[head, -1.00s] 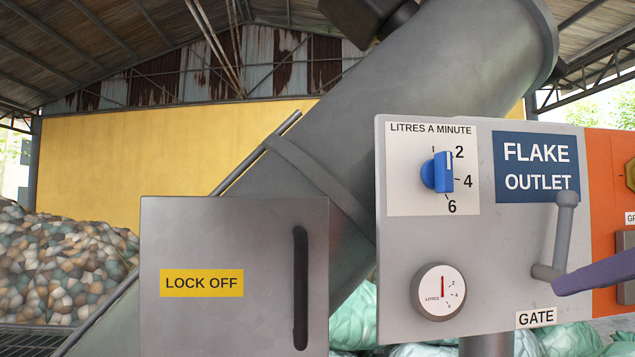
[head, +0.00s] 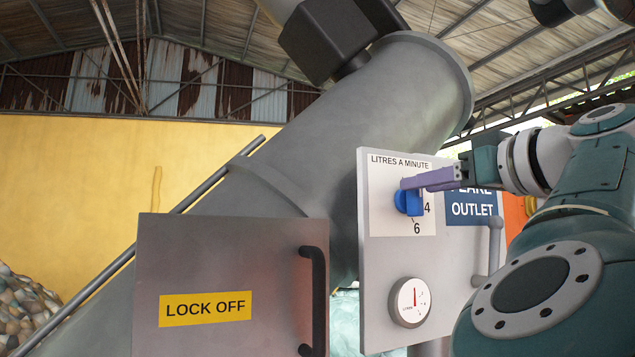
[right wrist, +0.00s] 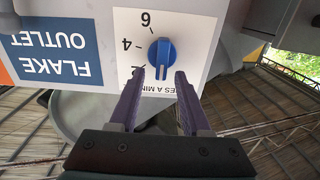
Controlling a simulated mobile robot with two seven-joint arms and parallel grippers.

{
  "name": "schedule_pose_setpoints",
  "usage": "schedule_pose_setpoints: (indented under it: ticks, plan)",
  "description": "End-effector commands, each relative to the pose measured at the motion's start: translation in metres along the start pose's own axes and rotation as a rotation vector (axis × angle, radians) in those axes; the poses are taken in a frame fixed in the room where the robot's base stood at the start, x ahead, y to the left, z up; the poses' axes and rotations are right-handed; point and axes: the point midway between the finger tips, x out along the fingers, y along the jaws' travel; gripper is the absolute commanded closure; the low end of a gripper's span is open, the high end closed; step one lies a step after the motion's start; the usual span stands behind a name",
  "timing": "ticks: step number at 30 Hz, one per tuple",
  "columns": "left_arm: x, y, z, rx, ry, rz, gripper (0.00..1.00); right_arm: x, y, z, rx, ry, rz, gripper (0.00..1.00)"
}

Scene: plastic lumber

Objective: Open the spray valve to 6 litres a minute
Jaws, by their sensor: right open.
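The blue spray valve knob (head: 409,203) sits on a white dial plate (head: 377,216) marked LITRES A MINUTE on the grey panel. In the head view the purple fingers of my right gripper (head: 404,184) cover its upper part and the 2. In the right wrist view, which is upside down, the open right gripper (right wrist: 160,74) has a fingertip towards either side of the knob (right wrist: 162,52), just short of it. Nothing is held. I cannot make out the knob's pointer clearly. The round litres gauge (head: 410,302) has its red needle straight up. My left gripper is not in view.
A grey gate lever (head: 495,245) stands out from the panel (head: 380,260) below the blue FLAKE OUTLET sign (head: 471,209). A grey LOCK OFF door (head: 190,270) with a dark handle (head: 318,290) is left. A big slanted grey tube (head: 350,130) rises behind.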

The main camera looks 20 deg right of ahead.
Motion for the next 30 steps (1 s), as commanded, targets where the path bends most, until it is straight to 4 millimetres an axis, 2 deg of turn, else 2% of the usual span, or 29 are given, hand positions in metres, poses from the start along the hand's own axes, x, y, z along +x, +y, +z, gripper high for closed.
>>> schedule_pose_setpoints:
  ticks: [4, 13, 25, 26, 30]
  plan:
    - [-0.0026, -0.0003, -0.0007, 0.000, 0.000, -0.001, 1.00, 0.0114, -0.0004, -0.0008, 0.000, 0.001, -0.001, 0.53]
    - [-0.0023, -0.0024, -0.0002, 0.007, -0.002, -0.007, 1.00, 0.0136, -0.0002, 0.0002, -0.001, 0.000, 0.000, 0.53]
    - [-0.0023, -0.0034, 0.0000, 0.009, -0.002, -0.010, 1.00, 0.0133, -0.0001, 0.0002, -0.001, 0.000, 0.001, 0.97]
    - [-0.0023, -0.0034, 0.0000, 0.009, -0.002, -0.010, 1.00, 0.0133, -0.0001, 0.0003, -0.001, 0.000, 0.001, 1.00]
    - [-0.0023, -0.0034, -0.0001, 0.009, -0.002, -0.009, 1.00, 0.0133, -0.0002, 0.0002, -0.001, 0.000, 0.000, 1.00]
